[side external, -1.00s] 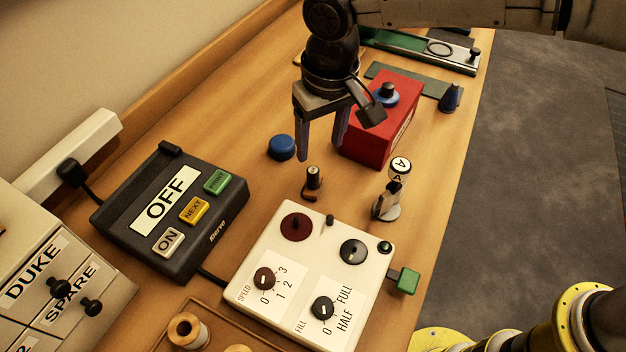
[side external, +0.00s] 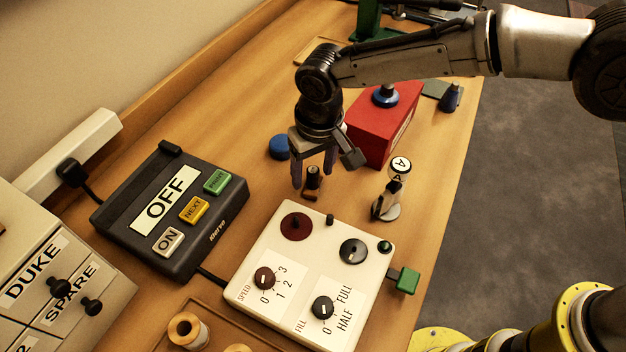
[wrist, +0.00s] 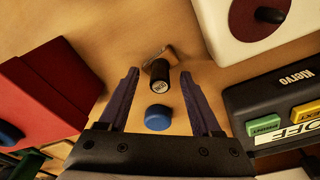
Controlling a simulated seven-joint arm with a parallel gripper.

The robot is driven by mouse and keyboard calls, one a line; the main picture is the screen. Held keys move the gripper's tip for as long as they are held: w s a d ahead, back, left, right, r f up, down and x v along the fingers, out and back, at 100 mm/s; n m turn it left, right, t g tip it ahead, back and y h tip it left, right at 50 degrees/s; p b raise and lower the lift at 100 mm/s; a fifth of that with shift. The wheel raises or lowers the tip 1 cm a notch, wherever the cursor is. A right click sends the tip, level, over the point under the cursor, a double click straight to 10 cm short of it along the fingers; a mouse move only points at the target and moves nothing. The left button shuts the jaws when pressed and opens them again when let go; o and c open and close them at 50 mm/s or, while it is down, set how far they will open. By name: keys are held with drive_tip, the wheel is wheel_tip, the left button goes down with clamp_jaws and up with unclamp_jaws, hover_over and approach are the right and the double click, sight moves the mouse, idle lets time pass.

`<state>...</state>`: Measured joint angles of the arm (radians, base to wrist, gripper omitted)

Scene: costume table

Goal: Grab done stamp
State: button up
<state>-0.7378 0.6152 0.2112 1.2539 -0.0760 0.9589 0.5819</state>
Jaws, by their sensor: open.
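A small dark upright stamp (side external: 313,184) stands on the wooden table behind the white control box; I take it for the done stamp, though its top label is too small to read. It also shows in the wrist view (wrist: 160,72), with a round pale label on its top. My gripper (side external: 314,178) is open and points down over it. In the wrist view the purple fingers (wrist: 158,75) lie on either side of the stamp's top, with gaps on both sides. I cannot tell how far the fingertips reach down beside it.
A blue round cap (side external: 279,147) lies behind the gripper, with a red box (side external: 378,135) to its right. The white control box (side external: 310,270) is in front, and a stand marked A (side external: 386,205) is to the right. A black OFF console (side external: 160,245) is left.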

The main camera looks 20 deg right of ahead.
clamp_jaws()
idle(0.3)
